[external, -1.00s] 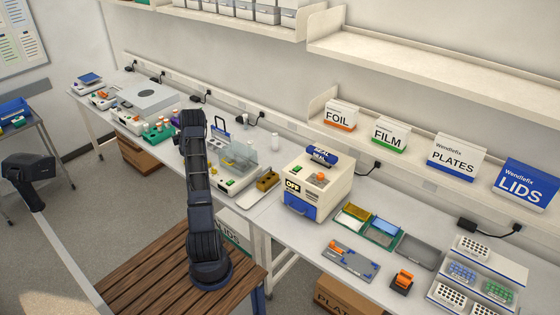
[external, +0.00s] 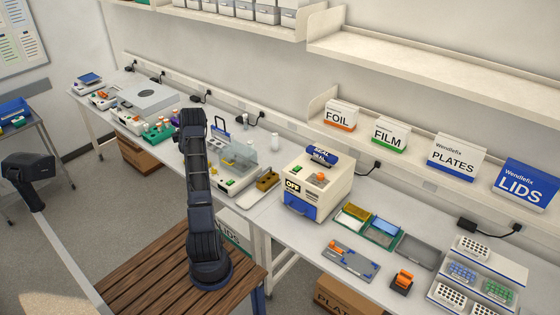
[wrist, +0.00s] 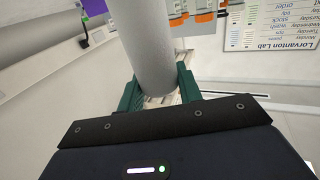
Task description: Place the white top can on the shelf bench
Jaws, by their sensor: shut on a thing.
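In the wrist view, my gripper (wrist: 158,85) has its green fingers closed around a pale grey-white cylinder, the can (wrist: 152,40). The can extends up past the top edge of the picture, so its ends are not fully seen. In the external view my arm stands upright in front of the bench, and the gripper and can are hidden behind it. The long white bench (external: 300,238) runs along the wall below the shelves.
A white instrument marked OFF (external: 304,203) stands mid-bench. Trays and racks crowd the bench's right side. FOIL (external: 341,116), FILM, PLATES and LIDS boxes stand on the lower shelf. The upper right shelf (external: 430,68) is empty. A wooden-topped table (external: 150,265) is near my arm.

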